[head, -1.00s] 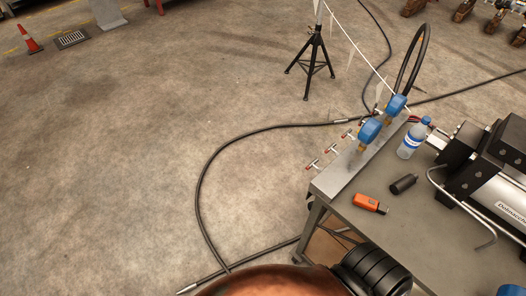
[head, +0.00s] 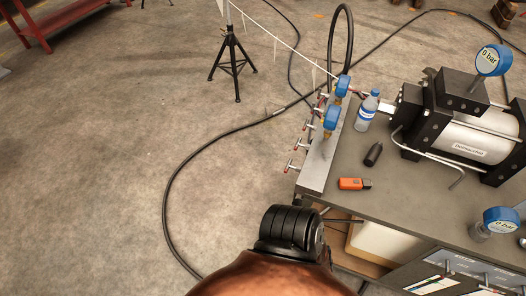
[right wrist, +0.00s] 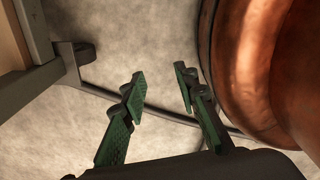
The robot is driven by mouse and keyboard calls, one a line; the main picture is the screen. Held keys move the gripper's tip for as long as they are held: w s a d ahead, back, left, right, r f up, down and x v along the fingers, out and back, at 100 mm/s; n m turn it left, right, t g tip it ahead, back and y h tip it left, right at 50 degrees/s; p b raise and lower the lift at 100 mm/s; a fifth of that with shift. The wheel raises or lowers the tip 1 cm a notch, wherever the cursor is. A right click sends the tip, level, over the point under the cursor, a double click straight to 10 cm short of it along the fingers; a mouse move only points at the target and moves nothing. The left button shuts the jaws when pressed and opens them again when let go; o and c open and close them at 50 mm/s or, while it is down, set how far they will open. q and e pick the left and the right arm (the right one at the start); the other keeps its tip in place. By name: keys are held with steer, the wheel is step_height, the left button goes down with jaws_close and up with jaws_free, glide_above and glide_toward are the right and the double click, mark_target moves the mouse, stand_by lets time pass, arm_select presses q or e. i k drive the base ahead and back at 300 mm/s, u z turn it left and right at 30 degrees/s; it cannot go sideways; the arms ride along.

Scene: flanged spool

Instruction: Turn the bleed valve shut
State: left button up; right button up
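Several small valves with red T-handles stick out of the left side of a grey manifold block (head: 318,165) on the table's left edge. No label shows which one is the bleed valve. Two blue gauges sit on top of the block, a nearer gauge (head: 331,118) and a farther gauge (head: 342,84). My right gripper (right wrist: 158,88) shows in the right wrist view with its green-padded fingers apart and nothing between them, over the floor. No valve shows in that view. My left gripper is not in view.
The table (head: 400,205) carries a water bottle (head: 367,110), an orange device (head: 353,184), a black cylinder (head: 373,154) and a pump (head: 465,140). A black tripod stand (head: 232,68) and hoses are on the floor. A rust-brown rounded surface (right wrist: 240,60) is close beside my right gripper.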

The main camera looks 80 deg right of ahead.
mark_target(288, 165)
steer(key=i, duration=1.4)
steer(key=z, duration=1.7)
